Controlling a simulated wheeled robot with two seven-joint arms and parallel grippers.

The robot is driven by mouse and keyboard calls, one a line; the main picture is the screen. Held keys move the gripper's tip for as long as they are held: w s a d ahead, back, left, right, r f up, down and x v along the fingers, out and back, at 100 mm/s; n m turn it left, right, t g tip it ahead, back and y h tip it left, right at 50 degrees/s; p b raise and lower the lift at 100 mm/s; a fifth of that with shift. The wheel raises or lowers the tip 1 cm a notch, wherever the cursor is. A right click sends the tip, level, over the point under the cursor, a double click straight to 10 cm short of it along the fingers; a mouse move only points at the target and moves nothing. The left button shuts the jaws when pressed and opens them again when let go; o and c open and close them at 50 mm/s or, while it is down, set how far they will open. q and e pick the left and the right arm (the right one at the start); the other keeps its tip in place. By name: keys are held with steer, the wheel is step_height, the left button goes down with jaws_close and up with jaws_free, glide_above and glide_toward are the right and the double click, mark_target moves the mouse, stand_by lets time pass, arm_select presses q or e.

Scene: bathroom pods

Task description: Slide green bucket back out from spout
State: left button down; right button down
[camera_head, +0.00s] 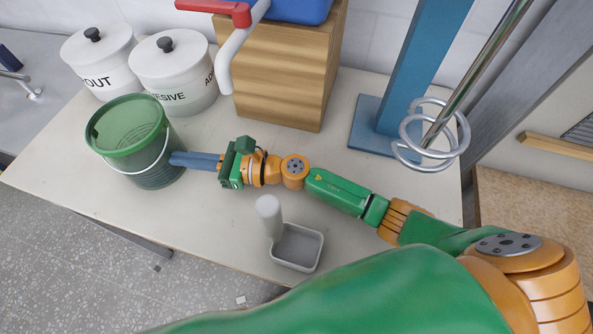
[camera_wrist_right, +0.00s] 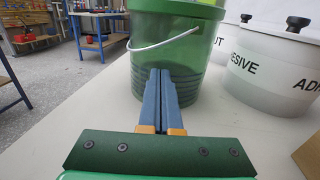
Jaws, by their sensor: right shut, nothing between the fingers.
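The green bucket (camera_head: 150,176) stands upright on the pale table at the left, with its wire handle hanging down on the near side. It also shows in the right wrist view (camera_wrist_right: 202,48). The white spout (camera_head: 236,50) with a red lever (camera_head: 222,8) sticks out from the wooden block, up and to the right of the bucket; the bucket is not under it. My right gripper (camera_head: 174,158) is shut and empty, its blue fingertips at the bucket's right side. In the right wrist view the fingers (camera_wrist_right: 160,76) point at the bucket wall; I cannot tell if they touch. My left gripper is not in view.
Two white lidded pots (camera_head: 180,78) stand behind the bucket. A wooden block (camera_head: 290,75) carries a blue container (camera_head: 300,8). A grey tray (camera_head: 296,262) sits near the front edge. A blue post (camera_head: 412,75) and metal coil (camera_head: 452,132) stand at the right.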

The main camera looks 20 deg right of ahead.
steer(key=shift+w+a, duration=0.1)
steer(key=shift+w, duration=0.15)
steer(key=shift+d, duration=0.2)
